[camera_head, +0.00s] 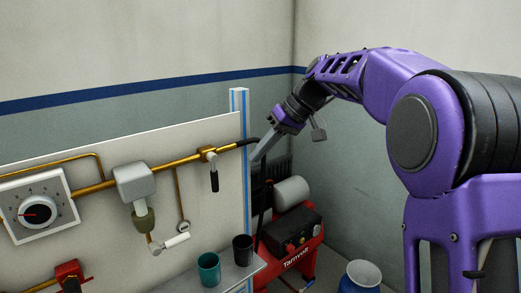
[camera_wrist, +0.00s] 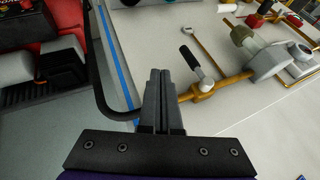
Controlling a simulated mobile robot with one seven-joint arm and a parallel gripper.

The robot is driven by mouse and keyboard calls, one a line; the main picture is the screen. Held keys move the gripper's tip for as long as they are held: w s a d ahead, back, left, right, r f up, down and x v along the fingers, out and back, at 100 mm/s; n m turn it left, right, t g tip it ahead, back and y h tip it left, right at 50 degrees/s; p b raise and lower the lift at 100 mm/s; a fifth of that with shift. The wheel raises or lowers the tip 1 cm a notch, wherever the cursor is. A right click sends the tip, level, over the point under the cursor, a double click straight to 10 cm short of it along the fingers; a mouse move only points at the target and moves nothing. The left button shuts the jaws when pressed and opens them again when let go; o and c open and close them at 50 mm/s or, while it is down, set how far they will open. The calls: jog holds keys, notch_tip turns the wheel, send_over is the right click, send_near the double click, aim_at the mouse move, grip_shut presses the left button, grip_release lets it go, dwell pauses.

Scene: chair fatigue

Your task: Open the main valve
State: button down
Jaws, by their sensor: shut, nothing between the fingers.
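A brass valve (camera_head: 207,155) sits near the right end of the brass pipe on the white panel. Its black-gripped lever (camera_head: 214,181) hangs down, across the pipe's line. In the wrist view the valve body (camera_wrist: 203,88) and lever (camera_wrist: 189,57) are just right of my fingers. My gripper (camera_head: 260,154) is to the right of the valve, near the panel's blue-edged post, and its fingers are together and empty. In the wrist view my gripper (camera_wrist: 159,75) shows shut, apart from the lever. No label shows which valve is the main one.
A black hose (camera_wrist: 96,85) leaves the pipe end beside my fingers. A grey box (camera_head: 134,181), white-handled crank (camera_head: 176,241) and dial (camera_head: 38,214) are left on the panel. Two cups (camera_head: 209,268) (camera_head: 243,250) stand on a shelf below. A red compressor (camera_head: 291,235) stands right.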

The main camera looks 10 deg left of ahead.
aim_at(214, 175)
jog(key=s+a+f, duration=0.2)
jog(key=a+f, duration=0.2)
jog(key=a, duration=0.2)
jog(key=shift+s+a+f+b, duration=0.25)
jog(key=shift+a+f+b, duration=0.1)
jog(key=shift+a+b, duration=0.05)
jog(key=shift+s+a+f+g+y, duration=0.1)
jog(key=shift+s+f+g+y, duration=0.1)
jog(key=shift+g+y, duration=0.2)
jog(key=shift+s+a+r+m+g+y+b, duration=0.2)
jog(key=shift+s+a+m+g+y+b, duration=0.25)
jog(key=shift+s+a+m+g+y, duration=1.2)
jog(key=shift+s+d+r+m+g+y+b, duration=0.2)
jog(key=shift+m+g+y+b, duration=0.45)
jog(key=shift+y, duration=2.15)
jog(key=shift+s+a+r+m+g+y+b, duration=0.25)
jog(key=shift+s+a+m+g+y, duration=0.95)
jog(key=shift+y, duration=1.05)
jog(key=shift+w+d+m, duration=0.3)
jog(key=shift+w, duration=0.05)
